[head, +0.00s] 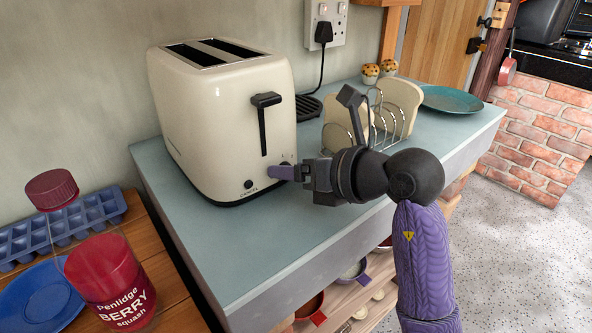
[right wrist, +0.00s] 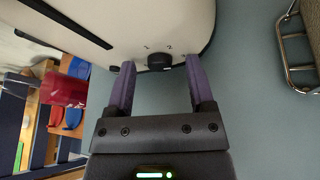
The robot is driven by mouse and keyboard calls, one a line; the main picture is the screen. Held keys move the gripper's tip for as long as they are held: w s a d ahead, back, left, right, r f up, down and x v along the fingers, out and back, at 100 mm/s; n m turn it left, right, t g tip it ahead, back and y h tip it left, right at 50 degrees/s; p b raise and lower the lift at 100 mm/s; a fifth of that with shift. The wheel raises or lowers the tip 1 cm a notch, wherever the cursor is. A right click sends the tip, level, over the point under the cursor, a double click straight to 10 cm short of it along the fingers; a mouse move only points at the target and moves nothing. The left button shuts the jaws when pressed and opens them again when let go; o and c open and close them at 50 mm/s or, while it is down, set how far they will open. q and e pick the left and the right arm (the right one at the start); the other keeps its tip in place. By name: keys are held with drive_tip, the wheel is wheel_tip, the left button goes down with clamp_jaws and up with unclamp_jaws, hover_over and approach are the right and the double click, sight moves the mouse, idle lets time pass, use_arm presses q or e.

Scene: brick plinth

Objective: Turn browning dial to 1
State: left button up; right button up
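The cream toaster (head: 215,125) stands on the blue-grey worktop, its lever and slot on the front face. In the right wrist view the right gripper (right wrist: 160,64) is open, one finger on each side of the dial, with gaps visible. My left gripper is not in view.
A toast rack (head: 398,118) with bread stands behind my right wrist. A teal plate (head: 450,100) and two muffins are farther back. A squash bottle (head: 105,275), blue ice tray (head: 90,218) and blue plate are at left. Worktop in front of the toaster is clear.

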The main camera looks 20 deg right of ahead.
clamp_jaws()
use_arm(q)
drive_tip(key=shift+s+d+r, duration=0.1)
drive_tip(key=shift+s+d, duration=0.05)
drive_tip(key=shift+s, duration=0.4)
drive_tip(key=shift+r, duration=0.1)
